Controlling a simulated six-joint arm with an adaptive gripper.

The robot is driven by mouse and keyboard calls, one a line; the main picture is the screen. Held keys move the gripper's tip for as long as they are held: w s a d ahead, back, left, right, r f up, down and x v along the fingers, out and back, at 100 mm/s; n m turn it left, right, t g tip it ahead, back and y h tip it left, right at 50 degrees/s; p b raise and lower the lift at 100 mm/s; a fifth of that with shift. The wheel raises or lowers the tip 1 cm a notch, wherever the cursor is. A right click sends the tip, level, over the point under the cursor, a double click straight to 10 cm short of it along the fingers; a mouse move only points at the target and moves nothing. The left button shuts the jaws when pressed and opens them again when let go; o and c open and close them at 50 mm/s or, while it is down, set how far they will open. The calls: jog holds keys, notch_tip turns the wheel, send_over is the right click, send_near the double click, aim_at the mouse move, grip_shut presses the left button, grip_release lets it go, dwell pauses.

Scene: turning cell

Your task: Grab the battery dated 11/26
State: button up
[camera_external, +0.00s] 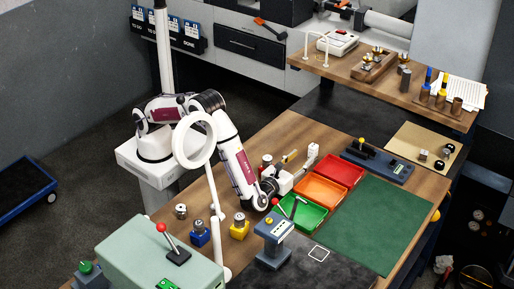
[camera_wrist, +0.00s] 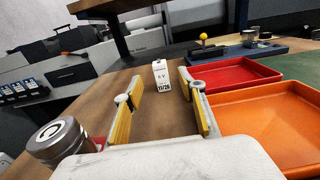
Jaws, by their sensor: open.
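A small white box-shaped battery (camera_wrist: 162,74) stands upright on the wooden bench in the wrist view. Its front carries a "V" mark and a black date band; the date looks like 11/26 or 11/28, too small to be sure. My gripper (camera_wrist: 160,88) is open, with yellow-padded fingers on either side of the line toward the battery. The battery is beyond the fingertips, between them in the picture, and not touched. In the external view my gripper (camera_external: 297,165) is low over the bench, pointing away from the arm, and a white block (camera_external: 313,150) shows near its fingertips.
Red (camera_wrist: 232,74), orange (camera_wrist: 270,112) and green (camera_external: 300,212) trays lie right of my gripper. A metal-topped cylinder (camera_wrist: 57,140) stands close to the left finger. A dark blue gauge block (camera_external: 378,163) is beyond the trays. Bare wood lies between the fingers and the battery.

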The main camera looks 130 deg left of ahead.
aim_at(311, 148)
jog(key=shift+a, duration=0.1)
dwell(0.3)
jog(key=shift+a, duration=1.2)
jog(key=shift+a+r, duration=0.15)
jog(key=shift+a, duration=2.45)
grip_shut()
